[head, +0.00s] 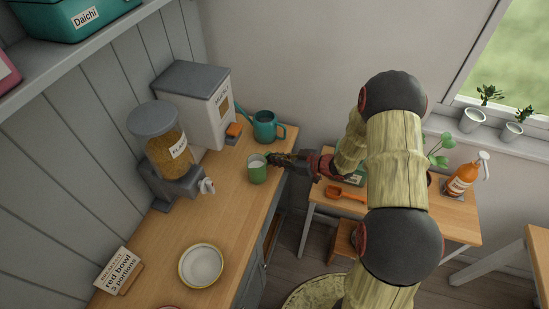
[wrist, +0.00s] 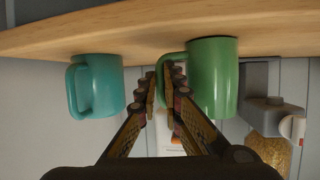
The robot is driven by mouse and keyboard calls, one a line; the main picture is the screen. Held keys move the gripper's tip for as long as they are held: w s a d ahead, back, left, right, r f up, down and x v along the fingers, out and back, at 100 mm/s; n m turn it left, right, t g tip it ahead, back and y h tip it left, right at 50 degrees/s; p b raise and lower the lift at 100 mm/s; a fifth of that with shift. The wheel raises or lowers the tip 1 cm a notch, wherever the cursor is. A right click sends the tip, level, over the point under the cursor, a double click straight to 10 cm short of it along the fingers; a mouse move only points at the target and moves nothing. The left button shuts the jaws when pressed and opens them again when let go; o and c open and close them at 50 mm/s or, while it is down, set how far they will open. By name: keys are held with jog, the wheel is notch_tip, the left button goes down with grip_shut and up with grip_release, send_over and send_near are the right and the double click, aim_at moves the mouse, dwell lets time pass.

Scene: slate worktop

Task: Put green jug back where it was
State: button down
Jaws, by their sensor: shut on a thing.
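The green jug (head: 257,172) is upright at the right edge of the wooden counter, its open top showing a pale inside. My gripper (head: 271,158) reaches it from the right. In the wrist view, which looks upside down, the green jug (wrist: 212,80) is right of the fingertips, and my gripper (wrist: 165,88) is shut on its handle (wrist: 170,58). The jug's base is at or very close to the counter; I cannot tell whether it touches.
A cereal dispenser (head: 165,150), a white bin (head: 198,105) and an orange scoop (head: 234,130) are to the left. A bowl (head: 201,266) and a sign (head: 118,270) are nearer. Counter (head: 225,200) between is clear.

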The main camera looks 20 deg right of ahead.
jog(key=c, duration=2)
grip_release()
jog(key=shift+o, duration=0.2)
